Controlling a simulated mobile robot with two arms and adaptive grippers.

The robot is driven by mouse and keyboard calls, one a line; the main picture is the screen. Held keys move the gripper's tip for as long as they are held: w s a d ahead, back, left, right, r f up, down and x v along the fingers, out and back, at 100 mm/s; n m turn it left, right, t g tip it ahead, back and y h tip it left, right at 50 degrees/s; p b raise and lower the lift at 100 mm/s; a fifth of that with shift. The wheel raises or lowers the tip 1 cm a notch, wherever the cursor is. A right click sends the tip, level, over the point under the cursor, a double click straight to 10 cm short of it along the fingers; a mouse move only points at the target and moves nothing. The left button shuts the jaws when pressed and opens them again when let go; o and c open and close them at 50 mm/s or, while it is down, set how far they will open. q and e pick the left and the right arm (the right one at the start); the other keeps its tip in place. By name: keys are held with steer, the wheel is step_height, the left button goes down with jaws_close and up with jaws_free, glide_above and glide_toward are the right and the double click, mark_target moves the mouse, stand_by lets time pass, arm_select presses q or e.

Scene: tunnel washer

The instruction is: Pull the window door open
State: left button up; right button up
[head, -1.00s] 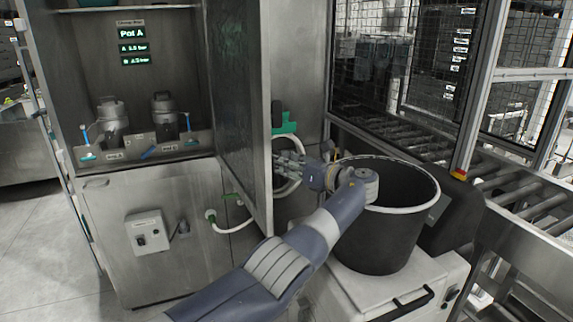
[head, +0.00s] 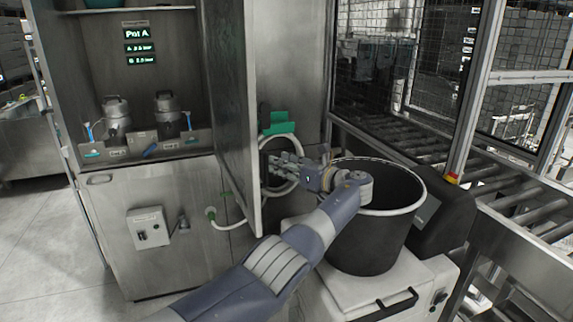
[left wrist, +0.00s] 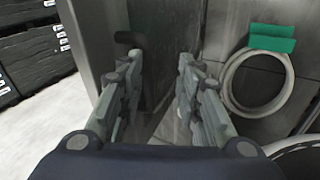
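The window door (head: 232,115) is a tall panel standing open at the right side of the steel cabinet, its free edge towards me. In the left wrist view the door (left wrist: 95,40) rises at the left, with a dark handle-like shape (left wrist: 128,38) on it. My left gripper (head: 270,163) is just right of the door's free edge, on its outer side. In the left wrist view its two fingers (left wrist: 160,65) are spread with nothing clearly held between them. I cannot tell whether a finger touches the door. My right gripper is not in view.
The cabinet holds two metal canisters (head: 168,112) and a Pot A display (head: 137,34). A coiled pale hose (head: 283,190) hangs under a green bracket (head: 278,123) behind the gripper. A black bin (head: 370,235) stands close right of my arm; a roller conveyor (head: 500,190) lies beyond.

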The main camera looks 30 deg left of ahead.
arm_select(q)
steer(key=shift+w+d, duration=0.1)
steer(key=shift+d, duration=0.15)
steer(key=shift+a, duration=0.2)
stand_by(0.3)
steer(key=shift+f, duration=0.15)
